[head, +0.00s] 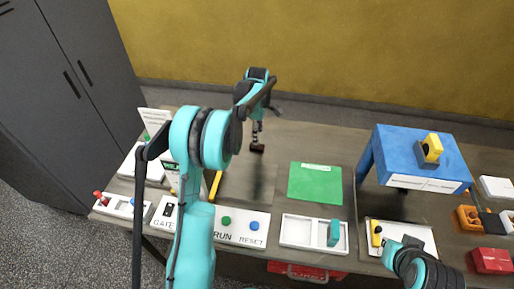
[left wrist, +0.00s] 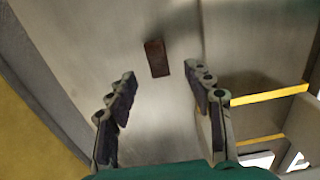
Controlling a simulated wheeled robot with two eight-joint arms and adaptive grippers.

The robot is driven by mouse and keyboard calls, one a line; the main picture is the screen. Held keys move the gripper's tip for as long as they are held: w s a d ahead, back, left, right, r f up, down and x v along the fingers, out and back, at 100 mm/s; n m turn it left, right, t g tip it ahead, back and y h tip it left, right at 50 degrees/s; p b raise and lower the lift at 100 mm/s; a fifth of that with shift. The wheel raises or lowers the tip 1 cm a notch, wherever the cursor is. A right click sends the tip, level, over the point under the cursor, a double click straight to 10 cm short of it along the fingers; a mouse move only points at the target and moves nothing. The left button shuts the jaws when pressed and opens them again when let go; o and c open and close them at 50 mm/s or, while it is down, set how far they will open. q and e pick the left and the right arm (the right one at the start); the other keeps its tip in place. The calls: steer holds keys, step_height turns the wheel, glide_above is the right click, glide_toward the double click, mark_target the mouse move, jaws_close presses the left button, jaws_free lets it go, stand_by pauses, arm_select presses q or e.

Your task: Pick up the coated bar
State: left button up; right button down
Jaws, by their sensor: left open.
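The coated bar is a small dark brown block (head: 257,148) on the metal surface toward the back of the table. In the left wrist view the bar (left wrist: 156,58) lies ahead of my fingertips, roughly between their lines and apart from both. My left gripper (left wrist: 160,82) is open and empty, with one finger on each side of the picture. In the head view my left gripper (head: 257,128) hangs just above the bar, and its fingers look small and partly merged with it. My right arm shows at the lower right; its fingertips cannot be made out clearly.
A green mat (head: 316,183) and a white tray (head: 300,232) with a teal block (head: 334,232) lie right of centre. A blue stand (head: 410,155) rises further right. A button panel (head: 241,226) is at the front. A yellow strip (left wrist: 268,94) borders the metal surface.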

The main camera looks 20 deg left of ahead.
mark_target(257, 147)
arm_select(q)
steer(key=f, duration=0.2)
steer(key=f+b, duration=0.1)
steer(key=f, duration=0.1)
steer(key=f+b, duration=0.1)
steer(key=f, duration=0.2)
steer(key=shift+w+a, duration=0.25)
steer(key=shift+r, duration=0.2)
steer(key=shift+c, duration=0.3)
steer(key=c, duration=0.9)
